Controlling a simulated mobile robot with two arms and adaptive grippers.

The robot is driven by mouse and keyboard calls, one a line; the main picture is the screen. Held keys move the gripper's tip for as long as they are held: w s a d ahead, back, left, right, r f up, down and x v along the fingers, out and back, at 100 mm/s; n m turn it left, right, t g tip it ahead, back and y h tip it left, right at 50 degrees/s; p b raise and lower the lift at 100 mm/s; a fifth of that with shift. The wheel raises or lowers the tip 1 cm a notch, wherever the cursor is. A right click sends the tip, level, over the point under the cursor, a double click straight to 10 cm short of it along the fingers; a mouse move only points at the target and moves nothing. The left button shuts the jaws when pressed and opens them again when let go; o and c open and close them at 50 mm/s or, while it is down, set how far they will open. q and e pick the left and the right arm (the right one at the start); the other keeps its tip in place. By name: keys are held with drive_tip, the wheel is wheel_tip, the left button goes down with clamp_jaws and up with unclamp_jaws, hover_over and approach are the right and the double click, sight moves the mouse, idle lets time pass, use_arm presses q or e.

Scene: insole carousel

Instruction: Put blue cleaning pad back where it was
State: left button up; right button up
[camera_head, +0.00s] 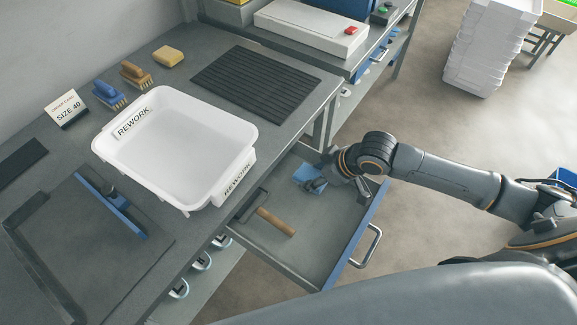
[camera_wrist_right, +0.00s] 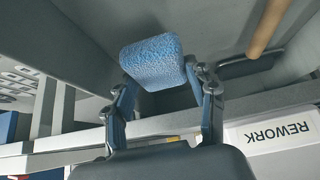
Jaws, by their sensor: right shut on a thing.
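The blue cleaning pad (camera_head: 307,174) is at the far end of the open drawer (camera_head: 328,225) in the head view. My right gripper (camera_head: 318,184) reaches over the drawer's blue-fronted edge and is shut on the pad. In the right wrist view the blue pad (camera_wrist_right: 155,60) sits between the two fingertips of my right gripper (camera_wrist_right: 162,75). The drawer's grey floor and walls lie around it. I cannot tell whether the pad touches the drawer floor. My left gripper is not in view.
A wooden-handled roller (camera_head: 275,222) lies in the drawer. A white REWORK tray (camera_head: 180,145) stands on the bench above. Brushes (camera_head: 135,74), a yellow sponge (camera_head: 169,56) and a black ribbed mat (camera_head: 255,85) are behind it.

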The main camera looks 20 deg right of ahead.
sight(299, 169)
drive_tip(key=shift+w+a+f, duration=0.15)
drive_tip(key=shift+f, duration=0.75)
drive_tip(key=shift+w+a+r, duration=0.25)
drive_tip(key=shift+w+a, duration=0.7)
drive_tip(key=shift+w, duration=0.25)
drive_tip(key=shift+w+a+f, duration=0.1)
drive_tip(key=shift+w+a, duration=0.3)
drive_tip(key=shift+w, duration=0.15)
drive_tip(key=w+a, duration=0.2)
drive_tip(key=shift+w+a, duration=0.1)
drive_tip(key=shift+w, duration=0.3)
drive_tip(key=shift+s+f, duration=0.1)
drive_tip(key=shift+f, duration=0.45)
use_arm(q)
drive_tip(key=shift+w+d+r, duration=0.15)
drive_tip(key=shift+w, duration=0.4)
use_arm(e)
drive_tip(key=shift+s, duration=0.1)
drive_tip(key=o, duration=1)
drive_tip(key=shift+f, duration=0.15)
